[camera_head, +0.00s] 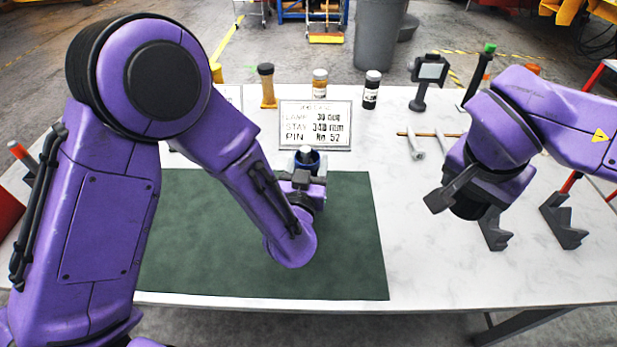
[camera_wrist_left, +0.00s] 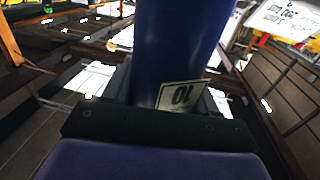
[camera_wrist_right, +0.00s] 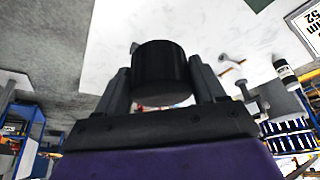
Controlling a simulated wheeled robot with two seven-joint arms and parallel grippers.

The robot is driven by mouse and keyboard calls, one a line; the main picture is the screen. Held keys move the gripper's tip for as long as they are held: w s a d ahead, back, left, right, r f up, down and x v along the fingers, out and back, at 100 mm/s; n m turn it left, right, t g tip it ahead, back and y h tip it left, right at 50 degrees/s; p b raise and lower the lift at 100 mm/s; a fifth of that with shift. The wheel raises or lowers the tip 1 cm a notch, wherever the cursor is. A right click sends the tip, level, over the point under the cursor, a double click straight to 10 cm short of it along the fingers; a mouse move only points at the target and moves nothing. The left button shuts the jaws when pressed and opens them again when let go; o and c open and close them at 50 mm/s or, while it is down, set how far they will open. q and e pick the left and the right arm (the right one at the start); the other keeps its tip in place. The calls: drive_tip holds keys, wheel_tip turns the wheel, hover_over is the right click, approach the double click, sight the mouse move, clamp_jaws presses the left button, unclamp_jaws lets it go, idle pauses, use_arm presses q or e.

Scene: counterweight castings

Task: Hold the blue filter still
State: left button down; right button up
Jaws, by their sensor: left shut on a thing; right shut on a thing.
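The blue filter (camera_head: 315,163) stands at the back edge of the green mat (camera_head: 345,250), in front of the sign. My left gripper (camera_head: 308,182) is shut on it from the near side. In the left wrist view the filter (camera_wrist_left: 180,45) is a tall blue cylinder between the fingers, with a pale label reading 10 low on it. Its base is hidden in the head view. My right gripper (camera_wrist_right: 163,85) is shut on a short black cylinder (camera_wrist_right: 160,68). In the head view that gripper (camera_head: 466,205) is over the right part of the table, well apart from the filter.
A sign (camera_head: 315,125) stands behind the filter. Small jars (camera_head: 371,90) and a dark stand with a screen (camera_head: 430,75) line the back. Metal rods lie near a hammer-like tool (camera_head: 415,146). Grey angled blocks (camera_head: 563,222) stand at right. The front right table is clear.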

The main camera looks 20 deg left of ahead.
sight(301, 154)
use_arm(q)
wheel_tip(301, 154, up, 5)
drive_tip(key=shift+s+f, duration=0.1)
drive_tip(key=shift+s, duration=0.05)
use_arm(e)
drive_tip(key=shift+s, duration=0.2)
use_arm(q)
drive_tip(key=shift+r, duration=0.3)
use_arm(e)
drive_tip(key=shift+w, duration=0.15)
